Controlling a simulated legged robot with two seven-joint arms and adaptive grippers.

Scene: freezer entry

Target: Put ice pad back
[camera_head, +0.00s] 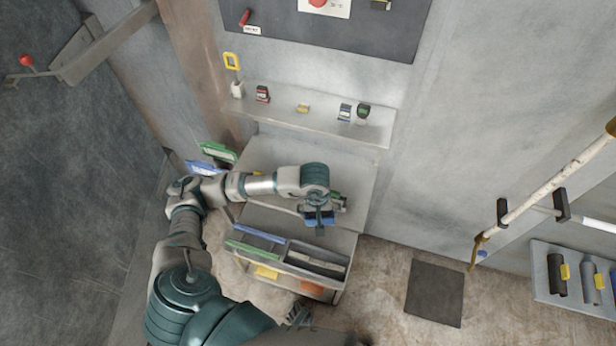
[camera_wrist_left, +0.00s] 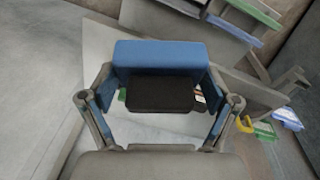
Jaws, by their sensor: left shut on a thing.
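My left gripper (camera_head: 319,217) is over the middle of the shelf unit, its arm reaching in from the left. It is shut on a blue block with a dark underside, likely the ice pad (camera_wrist_left: 165,55). In the left wrist view the block spans between the two fingers of my left gripper (camera_wrist_left: 160,90). In the head view the gripper mostly hides the block, and only a bit of blue and dark shows below the wrist. Dark finger-like parts at the bottom centre may be my right gripper (camera_head: 298,314); their opening is unclear.
Below the gripper a grey bin (camera_head: 318,262) stands beside blue and green flat panels on a lower shelf. A wall shelf (camera_head: 310,124) carries several small items. A dark floor mat (camera_head: 435,292) lies right. A pole (camera_head: 545,190) crosses at right, above a tray of cylinders (camera_head: 548,300).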

